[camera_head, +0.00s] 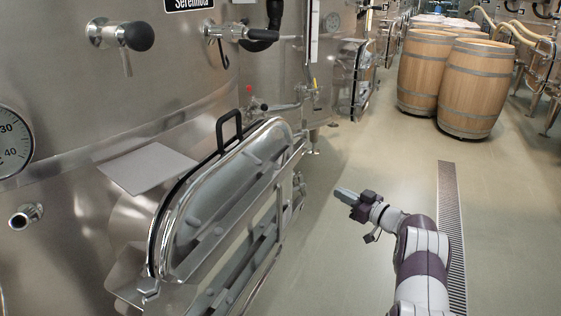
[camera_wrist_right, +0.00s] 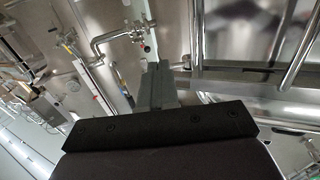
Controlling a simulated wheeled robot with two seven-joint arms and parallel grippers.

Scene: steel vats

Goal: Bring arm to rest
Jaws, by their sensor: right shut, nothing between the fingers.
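My right arm (camera_head: 422,262) reaches in from the lower right of the head view. Its gripper (camera_head: 343,193) is shut and empty, pointing left toward the steel vat, above the open floor. It is apart from the vat's hatch door (camera_head: 225,190), to the right of it. In the right wrist view the closed fingers (camera_wrist_right: 157,82) stick up from the dark gripper body, with vat pipes and steel surfaces behind them. My left gripper is not in view.
The big steel vat (camera_head: 180,65) with its hatch frame, handle (camera_head: 229,128) and valve (camera_head: 125,36) fills the left. Wooden barrels (camera_head: 477,88) stand at the back right. A floor drain grate (camera_head: 452,215) runs beside my arm. The floor (camera_head: 385,150) between is clear.

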